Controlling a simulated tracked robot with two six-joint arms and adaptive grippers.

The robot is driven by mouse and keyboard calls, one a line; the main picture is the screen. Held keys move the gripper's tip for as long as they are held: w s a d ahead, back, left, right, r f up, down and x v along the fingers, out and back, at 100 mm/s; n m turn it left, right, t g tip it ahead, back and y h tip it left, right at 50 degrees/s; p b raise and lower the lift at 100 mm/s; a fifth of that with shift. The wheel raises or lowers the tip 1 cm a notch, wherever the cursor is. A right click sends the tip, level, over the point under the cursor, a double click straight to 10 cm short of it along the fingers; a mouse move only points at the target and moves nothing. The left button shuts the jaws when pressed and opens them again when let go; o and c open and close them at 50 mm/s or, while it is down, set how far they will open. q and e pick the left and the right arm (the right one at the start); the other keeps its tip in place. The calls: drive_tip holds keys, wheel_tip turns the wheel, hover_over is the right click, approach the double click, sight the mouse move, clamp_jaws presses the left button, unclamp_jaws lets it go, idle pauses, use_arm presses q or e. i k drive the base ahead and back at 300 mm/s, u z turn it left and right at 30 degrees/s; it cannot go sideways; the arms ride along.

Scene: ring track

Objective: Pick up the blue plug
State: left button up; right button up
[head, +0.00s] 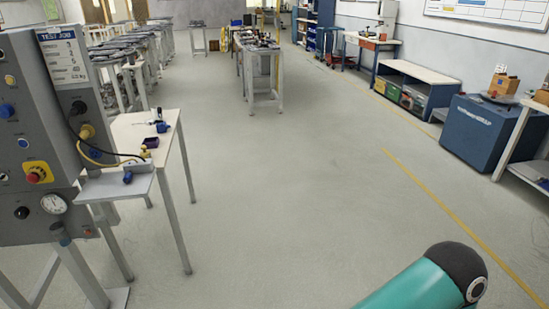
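A small blue piece (128,177), which looks like a plug, lies on the light shelf (113,187) at the front of the grey test panel (30,110), on the left of the head view. A second small blue piece (161,127) is on the white table (135,128) just behind; it is too small to tell what it is. Neither of my grippers is in view. A teal and black arm link of mine shows at the bottom right, far from both blue pieces.
A black and a yellow cable (97,152) hang from the panel toward the shelf. A small purple item (150,142) is on the table. The floor (290,190) in the middle is clear. A blue cabinet (485,132) stands at the right.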

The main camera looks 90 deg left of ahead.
sight(127, 178)
drive_tip(key=i, duration=0.2)
drive_tip(key=u, duration=2.25)
drive_tip(key=i, duration=0.2)
drive_tip(key=u, duration=2)
drive_tip(key=k, duration=0.45)
drive_tip(key=u, duration=0.5)
drive_tip(key=i, duration=1.55)
drive_tip(key=z, duration=0.45)
